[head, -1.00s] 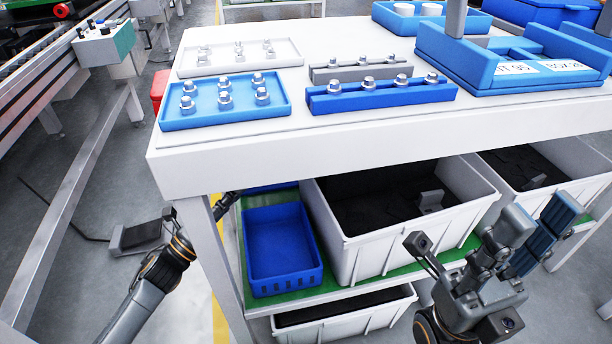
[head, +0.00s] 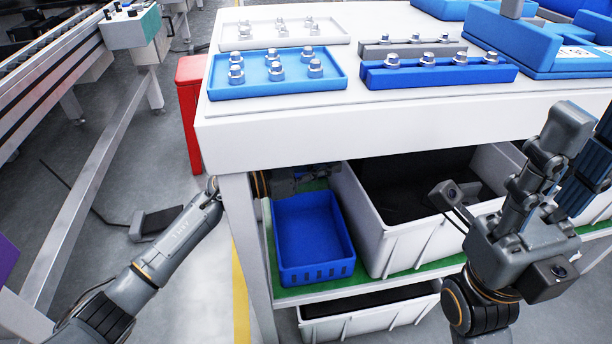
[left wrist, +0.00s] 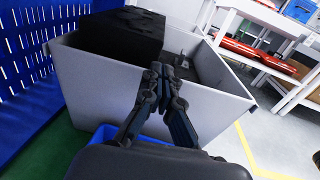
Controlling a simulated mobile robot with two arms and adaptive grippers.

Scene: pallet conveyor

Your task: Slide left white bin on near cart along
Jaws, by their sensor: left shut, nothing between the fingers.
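The left white bin (head: 400,248), with dark contents, stands on the green shelf under the near cart's white top. In the left wrist view the light grey-white bin wall (left wrist: 95,90) is just ahead of my left gripper (left wrist: 166,72). That gripper is shut and empty, its fingertips near the bin's wall; contact cannot be told. In the head view my left gripper (head: 305,174) is partly hidden, under the cart top behind the blue bin. My right gripper (head: 578,135) points up in front of the cart's right part; its finger gap is unclear.
A small blue bin (head: 308,272) stands left of the white bin; its rim shows under my left gripper. Another white bin (head: 590,212) is at right, one more (head: 365,325) below. A cart leg (head: 242,235) crosses my left arm. Trays with bolts lie on top.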

